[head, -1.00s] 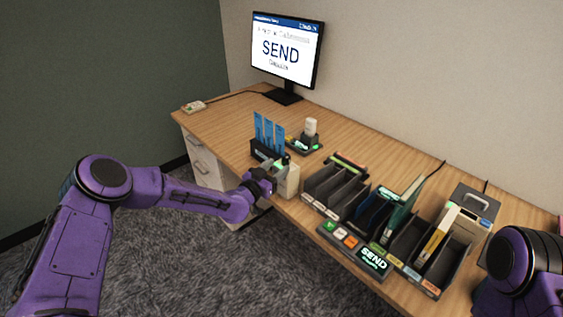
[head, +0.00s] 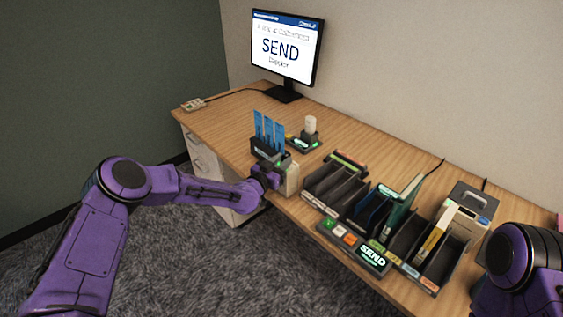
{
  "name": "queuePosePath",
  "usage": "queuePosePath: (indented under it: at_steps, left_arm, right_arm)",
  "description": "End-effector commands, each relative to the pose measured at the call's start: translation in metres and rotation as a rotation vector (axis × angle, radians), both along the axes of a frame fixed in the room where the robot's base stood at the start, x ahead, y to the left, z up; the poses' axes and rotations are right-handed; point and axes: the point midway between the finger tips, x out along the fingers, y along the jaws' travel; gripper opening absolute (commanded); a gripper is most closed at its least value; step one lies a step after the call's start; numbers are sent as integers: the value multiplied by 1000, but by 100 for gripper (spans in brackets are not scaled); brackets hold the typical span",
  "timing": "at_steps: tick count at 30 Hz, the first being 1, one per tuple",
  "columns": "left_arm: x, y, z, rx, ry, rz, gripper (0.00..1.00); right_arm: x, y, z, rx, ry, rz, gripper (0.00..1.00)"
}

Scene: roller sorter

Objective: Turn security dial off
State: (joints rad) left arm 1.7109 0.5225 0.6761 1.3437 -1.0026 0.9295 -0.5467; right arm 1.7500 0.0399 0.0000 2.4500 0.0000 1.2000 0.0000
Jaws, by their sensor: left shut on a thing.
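The security dial appears to be on the small cream box (head: 292,178) at the desk's front edge; the dial itself is hidden behind my left gripper. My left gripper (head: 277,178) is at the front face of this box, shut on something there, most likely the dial. A small green light shows near the gripper. My right gripper is out of view; only part of my right arm shows at the lower right.
A black holder with blue cards (head: 268,135) stands just behind the box. A charger dock (head: 304,143), sorter trays (head: 338,190), a button panel (head: 354,247) and a grey device (head: 466,208) sit rightward. The monitor (head: 288,50) reads SEND.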

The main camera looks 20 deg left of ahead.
Motion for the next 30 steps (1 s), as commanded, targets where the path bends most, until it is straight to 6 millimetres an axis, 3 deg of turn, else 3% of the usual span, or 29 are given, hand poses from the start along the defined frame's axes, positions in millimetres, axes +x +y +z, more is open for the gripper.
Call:
queuePosePath:
  at_steps: [14, 30]
  left_arm:
    - [-2, -10, -1, 3, 0, 309, 0]
    - [1, -21, -5, 0, -2, 772, 0]
  right_arm:
    - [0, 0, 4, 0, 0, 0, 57]
    - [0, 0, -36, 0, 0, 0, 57]
